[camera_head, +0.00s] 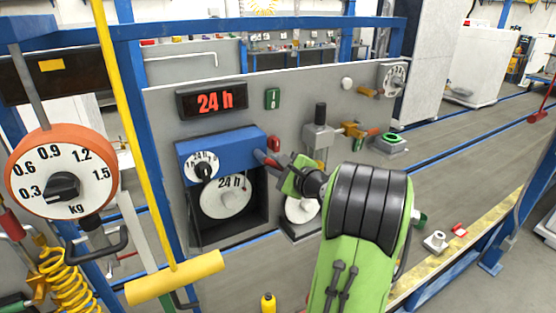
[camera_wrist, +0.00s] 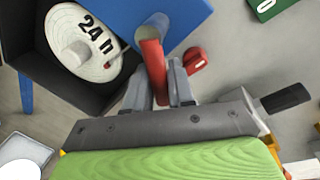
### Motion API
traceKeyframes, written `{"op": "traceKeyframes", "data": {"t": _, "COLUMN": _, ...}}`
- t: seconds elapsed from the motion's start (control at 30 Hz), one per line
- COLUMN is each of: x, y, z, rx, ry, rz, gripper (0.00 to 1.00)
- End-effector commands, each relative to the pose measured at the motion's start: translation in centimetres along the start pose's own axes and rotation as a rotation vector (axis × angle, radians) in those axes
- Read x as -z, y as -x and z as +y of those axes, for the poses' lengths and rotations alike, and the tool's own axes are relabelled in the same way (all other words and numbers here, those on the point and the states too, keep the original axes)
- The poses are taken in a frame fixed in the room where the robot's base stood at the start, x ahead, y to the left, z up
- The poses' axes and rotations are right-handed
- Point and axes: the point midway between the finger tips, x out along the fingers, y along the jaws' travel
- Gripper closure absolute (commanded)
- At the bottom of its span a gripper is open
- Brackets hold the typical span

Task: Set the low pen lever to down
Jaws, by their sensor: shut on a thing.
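A red lever (camera_wrist: 153,66) comes out of the side of the blue housing (camera_head: 222,146). In the wrist view the two fingers of my gripper (camera_wrist: 160,88) close around its outer part. In the head view my gripper (camera_head: 272,162) reaches the housing's right side from the right and covers most of the lever. Under the housing, a white dial marked 24 h (camera_head: 228,196) sits in a dark recess; it also shows in the wrist view (camera_wrist: 92,38). I cannot read the lever's exact setting.
A small red part (camera_wrist: 194,60) sits on the grey panel close to my fingers. A black-handled lever (camera_head: 320,115) stands to the right. A yellow bar (camera_head: 175,277) hangs at front left, beside an orange kg dial (camera_head: 60,172).

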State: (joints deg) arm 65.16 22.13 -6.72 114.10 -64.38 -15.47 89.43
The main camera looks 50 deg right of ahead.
Motion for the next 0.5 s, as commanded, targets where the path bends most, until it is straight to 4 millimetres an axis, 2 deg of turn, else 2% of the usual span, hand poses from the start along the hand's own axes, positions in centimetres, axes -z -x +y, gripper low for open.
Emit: {"op": "traceKeyframes", "data": {"t": 0.5, "x": 0.0, "y": -0.05, "z": 0.24, "rx": 0.0, "ry": -0.046, "rz": -0.009, "gripper": 1.0}}
